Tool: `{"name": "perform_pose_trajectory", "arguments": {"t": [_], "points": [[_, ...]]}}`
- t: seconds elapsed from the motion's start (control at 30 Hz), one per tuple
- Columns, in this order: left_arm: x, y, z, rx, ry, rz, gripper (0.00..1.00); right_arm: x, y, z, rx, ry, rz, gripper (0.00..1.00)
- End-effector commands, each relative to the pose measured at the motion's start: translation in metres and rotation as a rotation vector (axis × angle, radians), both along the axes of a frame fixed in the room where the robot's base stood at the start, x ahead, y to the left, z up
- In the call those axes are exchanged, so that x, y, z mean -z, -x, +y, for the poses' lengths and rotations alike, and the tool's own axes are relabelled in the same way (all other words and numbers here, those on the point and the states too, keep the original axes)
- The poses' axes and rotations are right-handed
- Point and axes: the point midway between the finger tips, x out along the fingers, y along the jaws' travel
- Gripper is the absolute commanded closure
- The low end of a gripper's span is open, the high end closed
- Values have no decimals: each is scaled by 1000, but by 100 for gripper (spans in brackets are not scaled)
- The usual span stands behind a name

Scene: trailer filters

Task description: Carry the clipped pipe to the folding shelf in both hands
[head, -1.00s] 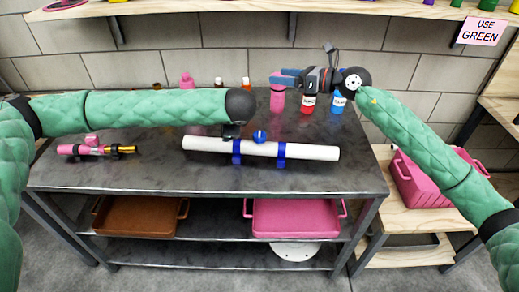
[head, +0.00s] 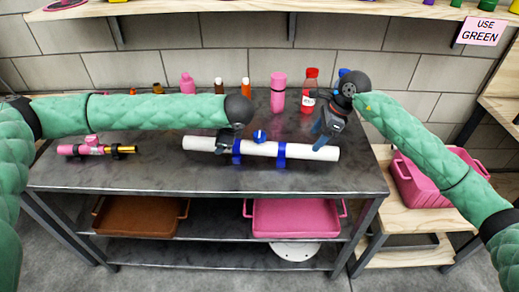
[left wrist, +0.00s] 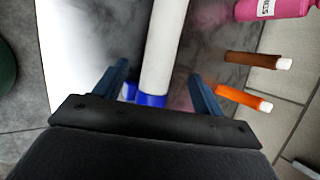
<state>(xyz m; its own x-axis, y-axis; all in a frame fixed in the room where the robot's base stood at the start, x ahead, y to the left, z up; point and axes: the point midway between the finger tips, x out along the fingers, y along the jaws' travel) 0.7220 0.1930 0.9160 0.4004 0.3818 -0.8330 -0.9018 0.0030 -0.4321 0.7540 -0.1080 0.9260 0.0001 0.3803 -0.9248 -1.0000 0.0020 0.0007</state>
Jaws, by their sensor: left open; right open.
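The clipped pipe (head: 261,149) is a long white tube with blue clips, lying across the dark metal table. In the left wrist view the pipe (left wrist: 165,45) runs between the fingers of my left gripper (left wrist: 158,85), which is open with a finger on each side. In the head view my left gripper (head: 227,142) is low at the pipe's left part, mostly hidden by my arm. My right gripper (head: 323,138) points down at the pipe's right part, open; whether it touches the pipe is unclear. I cannot tell which surface is the folding shelf.
Pink, red and blue bottles (head: 278,92) stand behind the pipe, with small brown and orange vials further left. A pink tool (head: 90,148) lies on the table's left. A brown tray (head: 130,217) and a pink tray (head: 293,222) sit below. A pink crate (head: 430,180) is at right.

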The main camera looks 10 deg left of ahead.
Motion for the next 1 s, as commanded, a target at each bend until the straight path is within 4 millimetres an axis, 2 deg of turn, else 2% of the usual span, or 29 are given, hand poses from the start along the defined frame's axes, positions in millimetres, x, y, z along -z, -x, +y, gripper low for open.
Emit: {"name": "perform_pose_trajectory", "arguments": {"t": [0.23, 0.7, 1.0], "points": [[6, -3, 3, -2, 0, 1, 30, 6, 0, 3, 1, -2, 1, 30], [54, -26, 25, -2, 0, 0, 30, 60, 0, 25, 1, -4, 2, 30], [65, -31, 30, -1, 1, 1, 30, 72, 0, 30, 2, -3, 1, 30]]}}
